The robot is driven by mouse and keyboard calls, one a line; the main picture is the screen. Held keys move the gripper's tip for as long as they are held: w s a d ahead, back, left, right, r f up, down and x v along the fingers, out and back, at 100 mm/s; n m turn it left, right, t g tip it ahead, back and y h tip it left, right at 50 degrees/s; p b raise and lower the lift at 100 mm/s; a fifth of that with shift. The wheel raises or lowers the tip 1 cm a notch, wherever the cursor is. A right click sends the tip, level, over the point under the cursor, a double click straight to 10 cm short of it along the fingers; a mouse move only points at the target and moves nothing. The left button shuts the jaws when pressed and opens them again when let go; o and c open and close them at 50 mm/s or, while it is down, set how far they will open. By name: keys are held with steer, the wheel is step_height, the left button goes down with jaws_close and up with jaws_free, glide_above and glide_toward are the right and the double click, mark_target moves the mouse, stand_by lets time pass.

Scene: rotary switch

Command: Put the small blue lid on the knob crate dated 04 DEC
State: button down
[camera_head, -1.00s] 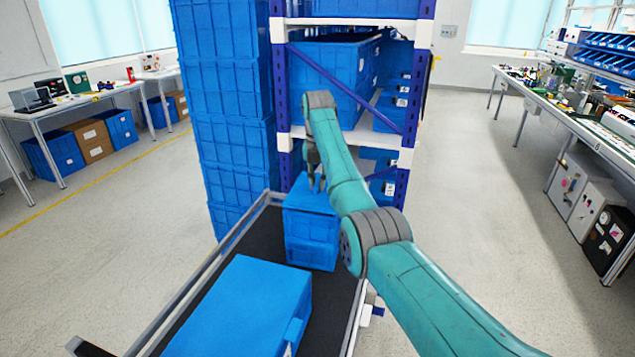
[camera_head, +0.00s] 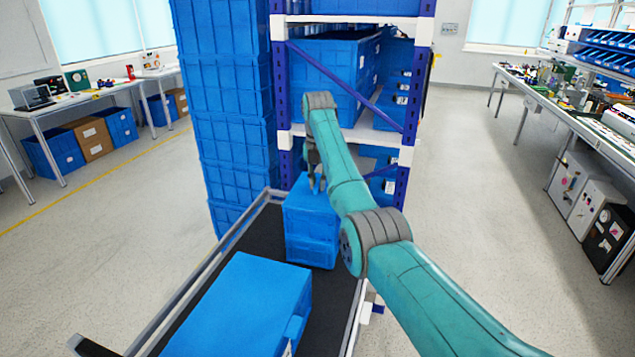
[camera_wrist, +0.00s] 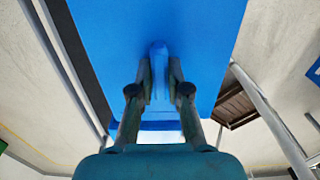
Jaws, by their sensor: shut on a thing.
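The small blue lid (camera_head: 306,204) lies level over a small blue crate (camera_head: 310,246) on the dark cart bed. Whether it is fully seated or slightly above the rim, I cannot tell. My gripper (camera_head: 317,187) points down at the lid's top. In the wrist view my gripper (camera_wrist: 160,82) is shut on a raised blue grip in the middle of the lid (camera_wrist: 205,45). The crate beneath is mostly hidden by the lid there. No 04 DEC date is readable on this crate.
A larger blue lidded crate (camera_head: 240,305) stands nearer on the cart (camera_head: 268,238). Behind is a shelf rack (camera_head: 350,136) with blue crates, beside a tall blue crate stack (camera_head: 228,120). Benches line both sides, with open floor between.

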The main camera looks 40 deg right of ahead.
steer(key=shift+f, duration=0.1)
steer(key=c, duration=1.1)
jaws_free()
steer(key=shift+o, duration=0.2)
